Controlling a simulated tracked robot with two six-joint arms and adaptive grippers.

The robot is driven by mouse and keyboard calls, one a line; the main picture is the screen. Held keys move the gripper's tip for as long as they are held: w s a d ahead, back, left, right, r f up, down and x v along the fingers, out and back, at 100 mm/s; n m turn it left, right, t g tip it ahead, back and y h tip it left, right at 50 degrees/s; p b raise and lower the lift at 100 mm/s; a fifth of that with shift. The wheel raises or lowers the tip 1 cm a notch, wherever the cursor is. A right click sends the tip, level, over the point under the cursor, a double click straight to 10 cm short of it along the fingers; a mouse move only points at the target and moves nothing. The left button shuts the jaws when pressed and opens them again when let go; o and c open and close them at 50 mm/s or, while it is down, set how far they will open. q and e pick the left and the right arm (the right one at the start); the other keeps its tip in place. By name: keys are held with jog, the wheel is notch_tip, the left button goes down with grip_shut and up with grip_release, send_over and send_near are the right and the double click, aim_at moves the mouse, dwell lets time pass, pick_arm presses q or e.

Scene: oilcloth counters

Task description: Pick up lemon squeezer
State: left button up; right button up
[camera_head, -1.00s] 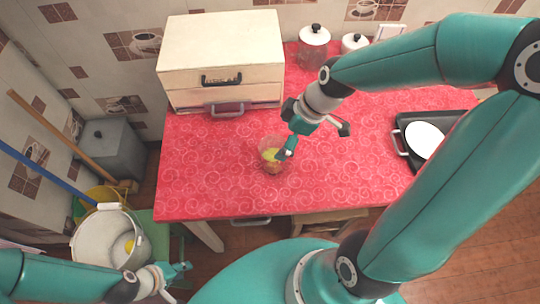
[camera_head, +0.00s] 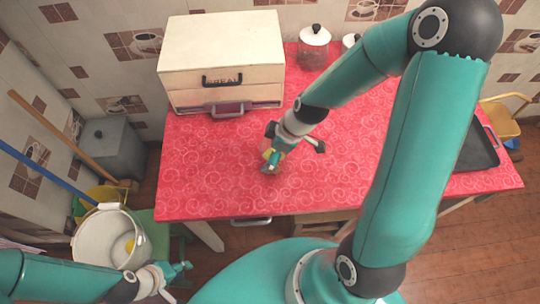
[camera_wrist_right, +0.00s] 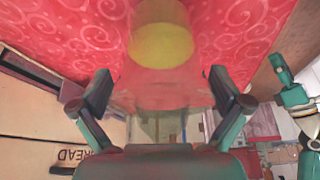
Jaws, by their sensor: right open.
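A clear vessel with a yellow part inside, which looks like the lemon squeezer (camera_wrist_right: 163,45), stands on the red counter. In the head view its yellow part (camera_head: 281,153) shows only in part, behind my right gripper (camera_head: 294,153). In the right wrist view, the right gripper (camera_wrist_right: 160,76) is open, with its fingers spread on either side of the clear vessel. I cannot tell whether a finger touches it. My left gripper (camera_head: 180,280) is low at the left, away from the counter and the vessel; its opening is unclear.
A cream bread box (camera_head: 222,62) stands at the counter's back left, with a glass jar (camera_head: 313,48) beside it. A dark tray (camera_head: 478,150) lies at the right end, partly behind my arm. A white bucket (camera_head: 100,238) is near my left arm. The counter's front left is clear.

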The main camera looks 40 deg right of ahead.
jog(key=c, duration=1.2)
jog(key=shift+c, duration=0.3)
jog(key=shift+r, duration=0.15)
